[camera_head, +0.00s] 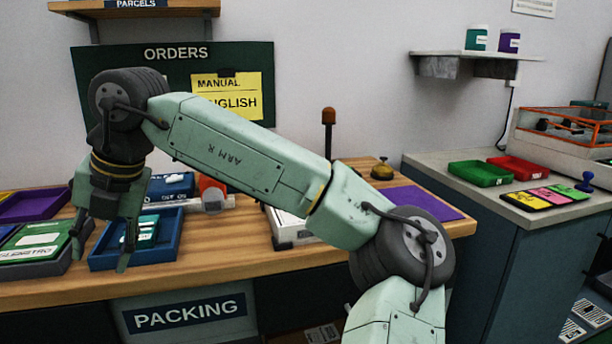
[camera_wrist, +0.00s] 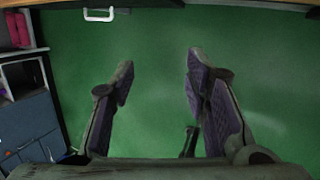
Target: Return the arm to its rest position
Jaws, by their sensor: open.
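My arm, pale green with dark joints, stretches across the head view above the packing table (camera_head: 300,262). My gripper (camera_head: 101,250) hangs at its left end, fingers pointing down, in front of the blue tray (camera_head: 178,240) and the dark tray at left. In the wrist view, my gripper (camera_wrist: 160,72) has its two purple-padded fingers wide apart with nothing between them. A plain green surface (camera_wrist: 155,115) fills the view behind them. I cannot tell whether the fingers touch anything on the table.
A purple tray (camera_head: 38,204) lies at the far left. An amber beacon (camera_head: 328,120) and a brass bell (camera_head: 382,170) stand toward the back. A side counter (camera_head: 450,172) at right holds a green tray (camera_head: 480,173) and a red tray (camera_head: 520,167). A wall shelf (camera_head: 470,56) hangs above.

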